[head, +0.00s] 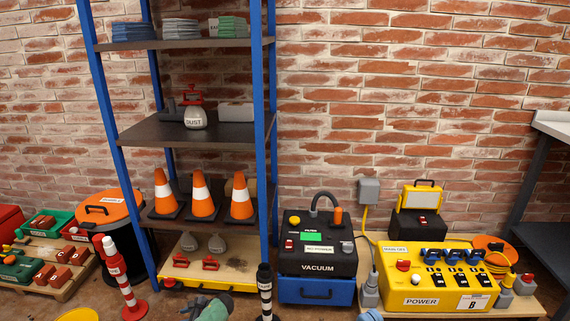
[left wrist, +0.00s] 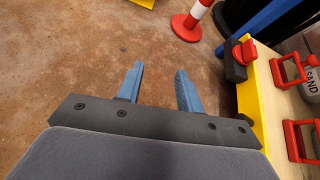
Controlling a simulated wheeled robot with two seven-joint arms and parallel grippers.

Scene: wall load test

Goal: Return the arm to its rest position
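My left gripper (left wrist: 159,68) shows in the left wrist view. Its two blue fingers are apart with nothing between them. Bare brown floor (left wrist: 90,70) lies beyond the fingertips. I cannot make out the left gripper for certain in the head view. A grey-green shape (head: 212,304) at the bottom edge there is cut off, and I cannot tell what it is. My right gripper does not show in either view.
In the left wrist view, a red-white post (left wrist: 187,25) and a yellow-edged board with red handles (left wrist: 290,72) stand near the fingers. A vacuum (head: 318,262) and yellow power box (head: 435,285) stand right.

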